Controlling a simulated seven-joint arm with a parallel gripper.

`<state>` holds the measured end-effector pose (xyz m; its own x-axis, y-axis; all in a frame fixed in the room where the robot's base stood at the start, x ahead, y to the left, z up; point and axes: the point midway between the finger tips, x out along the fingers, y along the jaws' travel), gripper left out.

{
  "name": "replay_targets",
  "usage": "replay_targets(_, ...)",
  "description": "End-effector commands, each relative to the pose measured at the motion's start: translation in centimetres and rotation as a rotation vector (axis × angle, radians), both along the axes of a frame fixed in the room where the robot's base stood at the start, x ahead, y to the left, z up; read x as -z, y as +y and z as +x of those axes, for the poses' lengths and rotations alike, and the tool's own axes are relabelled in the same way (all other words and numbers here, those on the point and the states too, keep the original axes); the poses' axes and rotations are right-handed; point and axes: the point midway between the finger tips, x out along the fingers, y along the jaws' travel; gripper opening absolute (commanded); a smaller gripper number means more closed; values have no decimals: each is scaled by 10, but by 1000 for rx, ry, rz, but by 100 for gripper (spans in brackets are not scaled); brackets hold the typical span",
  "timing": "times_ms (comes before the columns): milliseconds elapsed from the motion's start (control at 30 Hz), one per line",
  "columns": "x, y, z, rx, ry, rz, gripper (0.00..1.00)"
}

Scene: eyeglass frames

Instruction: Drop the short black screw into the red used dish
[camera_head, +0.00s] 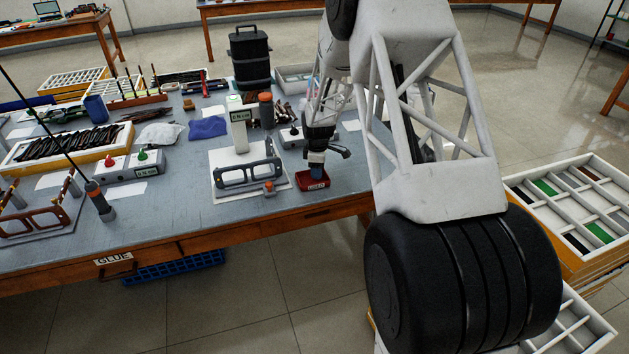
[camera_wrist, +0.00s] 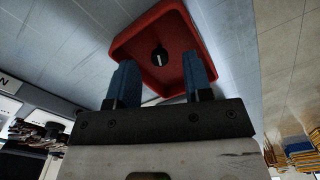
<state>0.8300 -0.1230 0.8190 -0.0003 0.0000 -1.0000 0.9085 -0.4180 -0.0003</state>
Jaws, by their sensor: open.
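The red used dish (camera_head: 311,185) stands near the front edge of the table, with a small label on its front. In the wrist view the dish (camera_wrist: 150,34) fills the space beyond my fingers. The short black screw (camera_wrist: 159,57) shows inside the dish's outline, its round head with a pale slot facing the camera. Whether it touches the dish floor is hard to tell. My gripper (camera_wrist: 160,76) is open, its blue fingers apart on either side of the screw. In the head view my gripper (camera_head: 316,168) is right over the dish, and the screw is hidden.
An eyeglass frame in a grey holder (camera_head: 248,175) stands left of the dish, with a small orange-topped piece (camera_head: 269,188) close by. A grey box with a black knob (camera_head: 292,138) stands behind. The table's front edge (camera_head: 345,205) is just ahead of the dish.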

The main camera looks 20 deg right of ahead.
Motion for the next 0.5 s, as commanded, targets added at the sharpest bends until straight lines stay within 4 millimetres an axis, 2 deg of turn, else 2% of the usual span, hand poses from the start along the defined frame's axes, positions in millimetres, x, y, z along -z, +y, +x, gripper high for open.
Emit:
replay_targets(267, -20, 0, 1, 0, -2, 0, 46)
replay_targets(500, -51, 0, 0, 0, -2, 0, 46)
